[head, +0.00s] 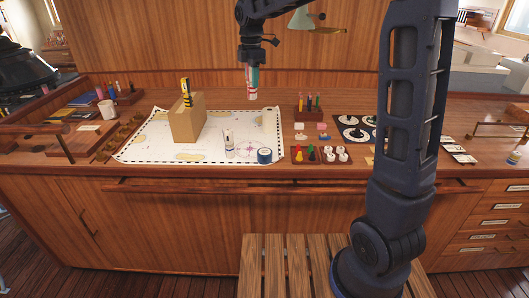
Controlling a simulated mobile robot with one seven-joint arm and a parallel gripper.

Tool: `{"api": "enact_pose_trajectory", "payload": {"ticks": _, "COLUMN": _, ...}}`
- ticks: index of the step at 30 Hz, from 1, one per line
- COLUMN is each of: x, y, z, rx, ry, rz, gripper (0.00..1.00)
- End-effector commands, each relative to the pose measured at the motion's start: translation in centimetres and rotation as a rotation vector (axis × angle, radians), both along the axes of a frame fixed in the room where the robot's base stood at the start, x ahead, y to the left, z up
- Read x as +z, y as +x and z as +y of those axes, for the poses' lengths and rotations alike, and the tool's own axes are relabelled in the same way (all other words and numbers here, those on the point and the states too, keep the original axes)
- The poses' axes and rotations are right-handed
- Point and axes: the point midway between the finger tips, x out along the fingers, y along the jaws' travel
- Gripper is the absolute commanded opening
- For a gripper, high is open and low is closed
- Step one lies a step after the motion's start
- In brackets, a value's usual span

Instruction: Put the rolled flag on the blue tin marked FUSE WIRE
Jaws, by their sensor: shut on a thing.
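My gripper (252,64) points down above the back of the wooden counter, in front of the wood panel. It is shut on the rolled flag (252,87), a small upright roll with white, red and green parts. The roll hangs clear of the counter. A short round blue tin (264,157) with a dark top sits at the front right of the white chart, below and slightly right of my gripper. Its lettering is too small to read. The gripper's fingertips are hard to make out at this size.
A cardboard box (187,120) with a yellow-black item on top stands farther left on the chart (150,150). A tray of coloured pieces (306,155) lies right of the tin. A pen holder (308,112) stands behind.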

Motion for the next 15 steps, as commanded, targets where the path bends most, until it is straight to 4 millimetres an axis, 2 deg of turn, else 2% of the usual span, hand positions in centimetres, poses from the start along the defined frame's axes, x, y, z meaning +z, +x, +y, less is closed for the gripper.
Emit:
{"api": "enact_pose_trajectory", "payload": {"ticks": 1, "x": 0.2, "y": -1.0, "z": -1.0, "rx": 0.021, "ry": 0.000, "rz": -0.002, "gripper": 0.10}}
{"api": "enact_pose_trajectory", "payload": {"ticks": 6, "x": 0.3, "y": -3.3, "z": -3.3, "rx": 0.091, "ry": -0.003, "rz": -0.003, "gripper": 0.10}}
{"api": "enact_pose_trajectory", "payload": {"ticks": 11, "x": 0.2, "y": -4.6, "z": -4.3, "rx": 0.127, "ry": -0.004, "rz": -0.003, "gripper": 0.10}}
{"api": "enact_pose_trajectory", "payload": {"ticks": 15, "x": -0.8, "y": -4.9, "z": -4.6, "rx": 0.138, "ry": -0.006, "rz": -0.001, "gripper": 0.10}}
